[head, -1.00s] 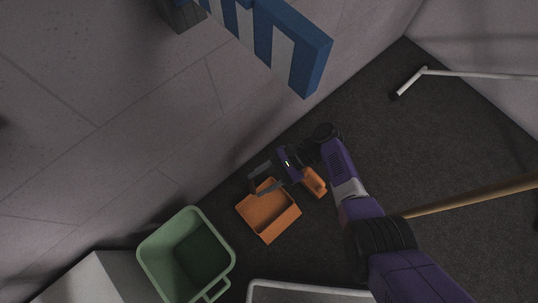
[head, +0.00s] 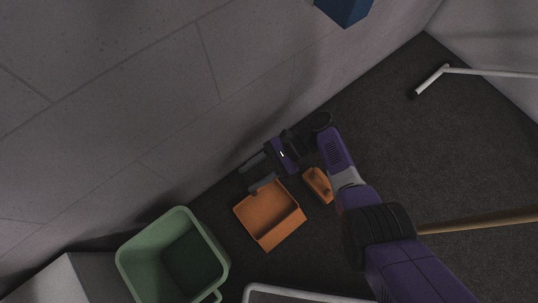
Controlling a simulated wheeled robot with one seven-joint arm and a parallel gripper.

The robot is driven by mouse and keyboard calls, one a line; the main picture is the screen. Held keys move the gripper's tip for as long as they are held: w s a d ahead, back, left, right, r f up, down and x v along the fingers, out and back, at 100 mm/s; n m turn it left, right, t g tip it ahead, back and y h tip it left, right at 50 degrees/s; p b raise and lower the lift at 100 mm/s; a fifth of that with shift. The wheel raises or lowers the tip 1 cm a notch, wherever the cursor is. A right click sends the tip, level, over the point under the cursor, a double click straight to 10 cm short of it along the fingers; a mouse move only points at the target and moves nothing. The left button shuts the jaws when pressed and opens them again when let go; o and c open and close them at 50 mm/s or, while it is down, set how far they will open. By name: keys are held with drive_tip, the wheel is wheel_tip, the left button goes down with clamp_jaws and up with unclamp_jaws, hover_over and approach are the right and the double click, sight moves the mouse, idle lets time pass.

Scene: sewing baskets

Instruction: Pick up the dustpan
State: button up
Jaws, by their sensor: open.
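The dustpan (head: 270,217) is an orange open tray with low walls, lying on the dark floor near the wall in the head view. A small orange piece (head: 318,184) lies to its right, apart from the tray; I cannot tell whether it is a separate thing. My gripper (head: 257,172) is open and empty, at the upper edge of the dustpan. Its dark fingers point left, one toward the wall and one close over the tray's upper rim. I cannot tell whether that finger touches the rim.
A green basket (head: 131,262) stands at the lower left. A white-edged frame (head: 300,292) is at the bottom. A wooden pole (head: 480,221) and a white metal leg (head: 432,80) are at the right. A blue object (head: 345,10) is at the top.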

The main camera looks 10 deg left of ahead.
drive_tip(key=b+x, duration=0.1)
drive_tip(key=x, duration=0.3)
clamp_jaws()
drive_tip(key=shift+w, duration=0.1)
idle(1.3)
